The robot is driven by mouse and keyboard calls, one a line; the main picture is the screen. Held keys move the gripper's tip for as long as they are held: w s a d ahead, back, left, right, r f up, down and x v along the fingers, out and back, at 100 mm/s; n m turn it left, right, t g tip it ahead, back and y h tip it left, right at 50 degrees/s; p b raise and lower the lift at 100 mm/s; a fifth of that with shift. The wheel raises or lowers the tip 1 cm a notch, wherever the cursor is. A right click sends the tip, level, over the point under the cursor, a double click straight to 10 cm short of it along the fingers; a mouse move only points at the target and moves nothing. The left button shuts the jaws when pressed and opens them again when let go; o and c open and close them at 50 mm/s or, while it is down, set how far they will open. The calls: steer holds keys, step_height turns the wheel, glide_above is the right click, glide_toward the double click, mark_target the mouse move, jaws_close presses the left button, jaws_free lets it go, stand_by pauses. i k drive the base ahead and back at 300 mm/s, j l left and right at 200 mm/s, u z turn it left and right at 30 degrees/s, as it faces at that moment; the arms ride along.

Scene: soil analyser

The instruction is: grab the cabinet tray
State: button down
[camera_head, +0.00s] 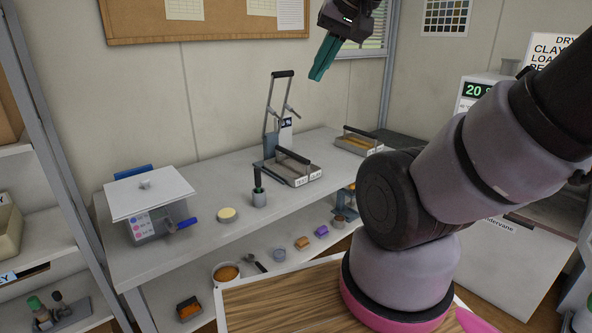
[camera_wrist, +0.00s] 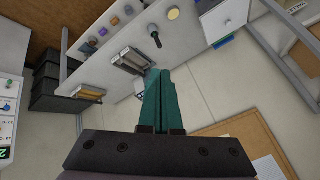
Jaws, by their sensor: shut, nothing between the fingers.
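My gripper (camera_head: 322,60) has teal fingers, shut and empty, raised high above the bench in front of the wall. The fingers (camera_wrist: 160,100) also show shut in the wrist view. Two shallow metal trays with dark bar handles stand on the bench. One tray (camera_head: 296,178) is at the foot of an upright lever frame. The other tray (camera_head: 356,148), with brownish contents, is farther right and back. The wrist view shows the near tray (camera_wrist: 130,64) and the far tray (camera_wrist: 89,93). I cannot tell which is the cabinet tray. My gripper touches neither.
The lever frame (camera_head: 270,110) rises behind the near tray. A white-topped scale (camera_head: 150,195), a round tan dish (camera_head: 227,214) and a dark-handled tool in a small grey holder (camera_head: 259,198) stand left. A white cabinet (camera_head: 485,90) with a green display is right.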

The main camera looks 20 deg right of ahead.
mark_target(295, 170)
steer(key=i+l+u, duration=0.3)
steer(key=l, duration=0.3)
steer(key=i+l+u, duration=0.3)
steer(key=l, duration=0.45)
steer(key=i, duration=0.1)
